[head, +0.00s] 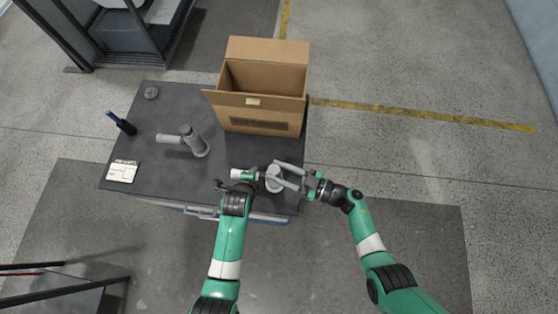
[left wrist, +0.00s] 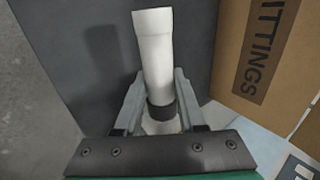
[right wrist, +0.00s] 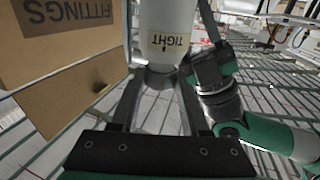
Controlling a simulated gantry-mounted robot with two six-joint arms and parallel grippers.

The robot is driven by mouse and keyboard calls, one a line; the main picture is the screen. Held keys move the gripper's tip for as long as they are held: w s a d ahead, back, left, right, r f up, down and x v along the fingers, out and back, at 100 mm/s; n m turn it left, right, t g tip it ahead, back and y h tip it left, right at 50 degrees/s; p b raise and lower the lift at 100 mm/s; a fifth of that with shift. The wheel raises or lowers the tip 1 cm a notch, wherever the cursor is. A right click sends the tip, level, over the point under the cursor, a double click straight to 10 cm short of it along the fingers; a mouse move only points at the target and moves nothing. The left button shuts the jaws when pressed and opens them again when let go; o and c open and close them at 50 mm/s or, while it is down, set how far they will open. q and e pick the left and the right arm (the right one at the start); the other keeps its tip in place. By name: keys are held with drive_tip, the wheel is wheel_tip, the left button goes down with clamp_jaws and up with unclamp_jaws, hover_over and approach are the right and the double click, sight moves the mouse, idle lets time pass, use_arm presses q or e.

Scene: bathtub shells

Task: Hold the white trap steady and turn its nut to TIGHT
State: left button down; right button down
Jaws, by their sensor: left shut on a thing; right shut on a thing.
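The white trap (head: 273,183) is near the table's front right corner, between my two grippers. In the left wrist view its white pipe (left wrist: 153,50) rises between the fingers, with a dark ring below. My left gripper (left wrist: 160,85) is shut on the white trap. In the right wrist view a label reading TIGHT (right wrist: 168,40) is on the white body. A grey ring, seemingly the nut (right wrist: 157,78), is just below it. My right gripper (head: 284,177) comes in from the right and is shut on the nut. The fingers partly hide the trap in the head view.
An open cardboard box (head: 256,112), marked FITTINGS, stands at the back right of the dark table (head: 165,195). A grey pipe fitting (head: 190,141), a dark bottle (head: 121,122), a white card (head: 122,171) and a small grey disc (head: 151,93) are farther left.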

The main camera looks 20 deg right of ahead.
drive_tip(key=shift+w+d+f+n+g+y, duration=0.1)
drive_tip(key=shift+n+g+y, duration=0.35)
drive_tip(key=shift+g, duration=0.15)
drive_tip(key=shift+w+d+n+g+y, duration=0.1)
drive_tip(key=shift+n+g+y, duration=0.3)
drive_tip(key=shift+g, duration=0.2)
drive_tip(key=shift+a, duration=0.1)
drive_tip(key=shift+s+n+g, duration=0.15)
drive_tip(key=shift+n+g, duration=0.1)
drive_tip(key=shift+g, duration=0.05)
drive_tip(key=shift+c, duration=1.9)
unclamp_jaws()
drive_tip(key=v, duration=1.2)
